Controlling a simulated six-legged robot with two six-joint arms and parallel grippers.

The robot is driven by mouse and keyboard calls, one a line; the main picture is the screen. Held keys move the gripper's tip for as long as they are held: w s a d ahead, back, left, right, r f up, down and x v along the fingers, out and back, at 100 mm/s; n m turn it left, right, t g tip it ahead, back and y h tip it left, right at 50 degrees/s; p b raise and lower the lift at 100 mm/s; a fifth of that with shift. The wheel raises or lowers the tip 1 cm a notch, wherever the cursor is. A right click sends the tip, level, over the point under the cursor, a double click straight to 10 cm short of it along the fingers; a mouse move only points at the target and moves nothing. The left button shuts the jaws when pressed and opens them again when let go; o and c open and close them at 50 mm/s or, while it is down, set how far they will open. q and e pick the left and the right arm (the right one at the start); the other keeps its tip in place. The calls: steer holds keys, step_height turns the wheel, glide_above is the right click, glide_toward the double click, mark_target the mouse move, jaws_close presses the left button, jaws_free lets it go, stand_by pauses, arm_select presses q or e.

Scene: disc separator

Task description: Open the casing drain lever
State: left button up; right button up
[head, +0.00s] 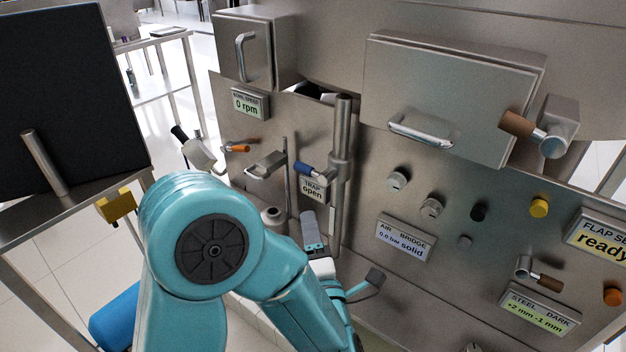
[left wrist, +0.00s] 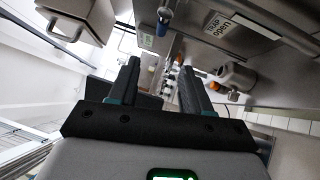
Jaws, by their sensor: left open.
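My left arm's teal links (head: 205,235) fill the lower middle of the head view and hide much of the gripper, which reaches low towards the panel. In the left wrist view my left gripper (left wrist: 158,68) is open, with nothing between its dark fingers. No lever in view carries a readable casing drain label, so I cannot tell which one it is. A blue-handled lever (head: 307,170) sits above the "TRAP open" sign (head: 312,188). Both show in the left wrist view, the blue handle (left wrist: 163,20) beyond the fingers. An orange-handled lever (head: 237,148) is further left.
A vertical pipe (head: 342,165) stands beside the trap sign. A drawer-like box (head: 440,95) with a bar handle juts out at the upper right, near a brown-handled lever (head: 520,126). Knobs and signs cover the right panel. A dark screen (head: 65,100) stands at the left.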

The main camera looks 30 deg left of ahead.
mark_target(315, 171)
arm_select(q)
steer(key=p+x, duration=0.3)
steer(key=x, duration=1.3)
steer(key=shift+w+d+f, duration=0.15)
steer(key=shift+w+d, duration=0.1)
arm_select(e)
steer(key=r, duration=0.2)
steer(key=shift+a+r, duration=0.2)
steer(key=shift+r, duration=0.1)
arm_select(q)
jaws_close()
